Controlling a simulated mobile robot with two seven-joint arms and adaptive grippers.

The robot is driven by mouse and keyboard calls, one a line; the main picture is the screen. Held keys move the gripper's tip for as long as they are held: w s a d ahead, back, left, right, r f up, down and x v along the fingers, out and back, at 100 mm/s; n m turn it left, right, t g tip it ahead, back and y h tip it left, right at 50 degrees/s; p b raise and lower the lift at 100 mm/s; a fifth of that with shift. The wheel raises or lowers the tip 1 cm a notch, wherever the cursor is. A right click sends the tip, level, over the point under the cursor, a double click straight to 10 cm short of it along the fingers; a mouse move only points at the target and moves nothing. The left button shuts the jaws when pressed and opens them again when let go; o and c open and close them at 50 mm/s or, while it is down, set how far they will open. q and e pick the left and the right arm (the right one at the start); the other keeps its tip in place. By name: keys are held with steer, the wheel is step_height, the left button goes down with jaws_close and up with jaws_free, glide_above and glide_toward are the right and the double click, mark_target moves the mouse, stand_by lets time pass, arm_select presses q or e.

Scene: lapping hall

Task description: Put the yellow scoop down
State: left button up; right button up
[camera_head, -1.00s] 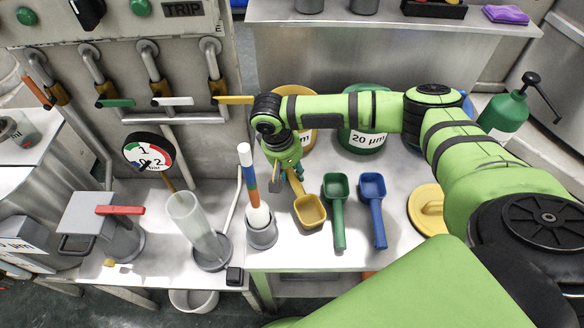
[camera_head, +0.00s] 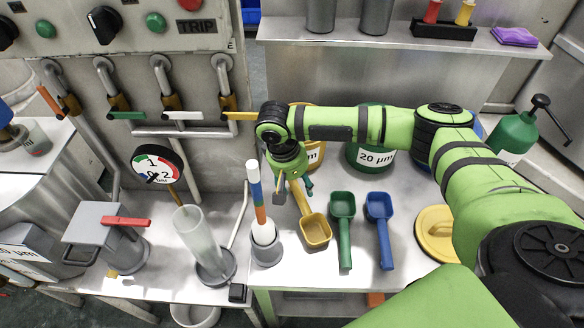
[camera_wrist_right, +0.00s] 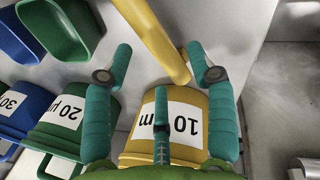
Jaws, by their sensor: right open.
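The yellow scoop (camera_head: 315,232) lies on the steel table (camera_head: 402,272), its bowl toward the front edge and its handle running back under my right gripper (camera_head: 292,192). In the right wrist view the yellow scoop's handle (camera_wrist_right: 152,38) runs between the spread teal fingers of my right gripper (camera_wrist_right: 160,62), with a gap on both sides. The fingers are open. In the head view the wrist and fingers partly hide the handle's end. My left gripper is not in view.
Green (camera_head: 342,206) and blue (camera_head: 379,206) scoops lie just right of the yellow one. A striped rod in a holder (camera_head: 264,238) stands close on the left. Behind are a yellow tub (camera_wrist_right: 192,125) and a green tub (camera_head: 370,155). A yellow lid (camera_head: 436,232) lies right.

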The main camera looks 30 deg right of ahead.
steer(key=b+v, duration=0.1)
steer(key=v, duration=0.8)
steer(key=shift+r, duration=0.4)
steer(key=shift+f, duration=0.1)
